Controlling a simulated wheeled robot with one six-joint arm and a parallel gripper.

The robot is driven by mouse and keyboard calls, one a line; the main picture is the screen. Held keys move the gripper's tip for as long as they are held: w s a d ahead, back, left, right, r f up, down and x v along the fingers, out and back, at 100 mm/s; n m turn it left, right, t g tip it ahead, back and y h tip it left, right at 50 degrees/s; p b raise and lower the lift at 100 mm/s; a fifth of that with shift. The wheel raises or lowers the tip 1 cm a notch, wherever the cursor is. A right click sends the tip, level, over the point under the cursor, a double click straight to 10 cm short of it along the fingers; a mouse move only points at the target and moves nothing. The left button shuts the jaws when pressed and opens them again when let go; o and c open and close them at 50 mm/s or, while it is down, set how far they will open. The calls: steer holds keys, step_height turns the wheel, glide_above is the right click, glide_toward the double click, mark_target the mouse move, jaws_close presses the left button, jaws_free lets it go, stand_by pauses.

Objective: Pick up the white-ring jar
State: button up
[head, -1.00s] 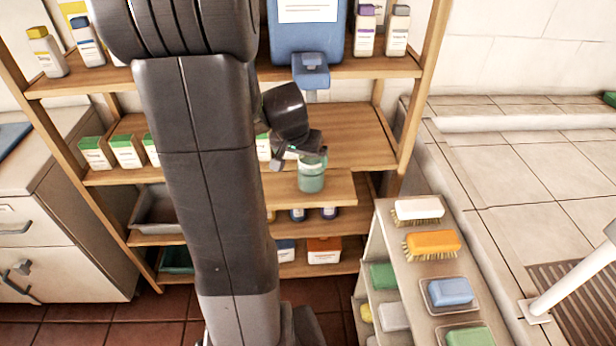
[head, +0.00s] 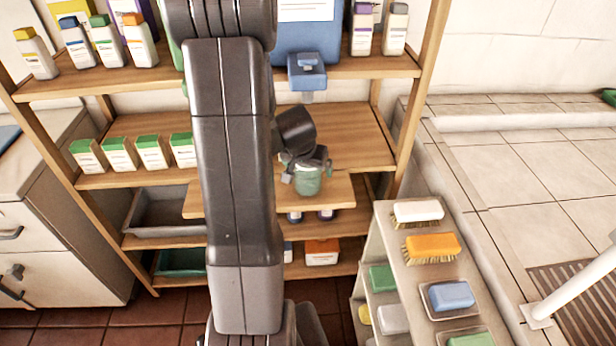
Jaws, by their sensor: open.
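A green jar (head: 308,182) stands upright on the pulled-out wooden board (head: 334,196) of the shelf unit. My gripper (head: 308,168) is open at the jar's top, in front of its upper part. I cannot tell whether the fingers touch the jar.
A blue dispenser (head: 307,70) hangs above, at the upper shelf's edge. Green-topped boxes (head: 120,154) stand on the middle shelf at left. A side rack with a white brush (head: 417,211) and an orange brush (head: 432,247) stands at lower right.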

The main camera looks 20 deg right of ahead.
steer(key=c, duration=1.4)
